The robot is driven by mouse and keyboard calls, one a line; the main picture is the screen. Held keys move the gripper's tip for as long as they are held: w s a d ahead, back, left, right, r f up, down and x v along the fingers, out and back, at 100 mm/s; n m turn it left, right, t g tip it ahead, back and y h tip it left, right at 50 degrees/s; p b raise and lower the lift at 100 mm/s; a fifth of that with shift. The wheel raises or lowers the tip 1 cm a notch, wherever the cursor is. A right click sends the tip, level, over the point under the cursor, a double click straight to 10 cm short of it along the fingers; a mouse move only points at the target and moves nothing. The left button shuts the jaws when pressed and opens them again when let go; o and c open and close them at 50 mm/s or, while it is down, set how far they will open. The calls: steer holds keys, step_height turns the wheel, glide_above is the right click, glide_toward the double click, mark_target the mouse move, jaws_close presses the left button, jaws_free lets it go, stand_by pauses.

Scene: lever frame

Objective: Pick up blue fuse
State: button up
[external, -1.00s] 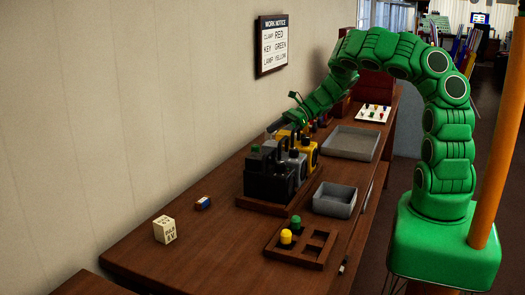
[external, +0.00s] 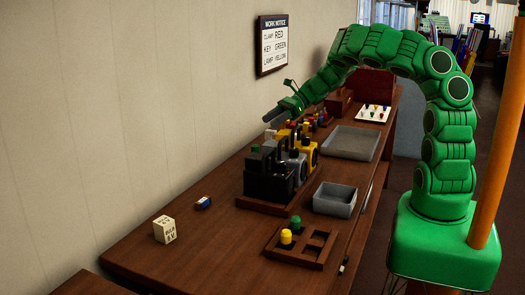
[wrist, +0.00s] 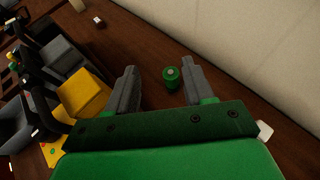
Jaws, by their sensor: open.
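My gripper (external: 271,116) is open and empty above the back of the row of box devices, near the wall. In the wrist view its two fingers (wrist: 158,90) stand apart, with a green cylinder (wrist: 171,77) on the tabletop seen between them. No thing that is plainly a blue fuse shows. A small block with blue, white and red parts (external: 203,203) lies on the table left of the devices, away from my gripper. What seems to be this block is near the top of the wrist view (wrist: 98,21). I cannot tell whether it is the fuse.
Black, grey and yellow devices (external: 270,182) stand on a wooden base. A wooden tray (external: 318,240) holds a yellow and a green piece. Grey bins (external: 335,199), (external: 351,142) lie at right. A lettered cube (external: 164,229) sits front left. The wall is close behind.

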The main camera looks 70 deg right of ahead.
steer(key=w+a+n+g+y, duration=0.2)
steer(key=a+n+g, duration=0.2)
steer(key=a, duration=1.2)
steer(key=w+a+n+g+y, duration=0.2)
steer(key=w+a+n+g, duration=0.1)
steer(key=a, duration=1.3)
glide_toward(205, 198)
steer(key=shift+w+a+r, duration=0.2)
steer(key=shift+a+r, duration=0.25)
steer(key=shift+a, duration=0.25)
steer(key=shift+f+h, duration=0.3)
steer(key=shift+f, duration=0.15)
steer(key=shift+x, duration=3.9)
steer(key=shift+s, duration=0.2)
jaws_close()
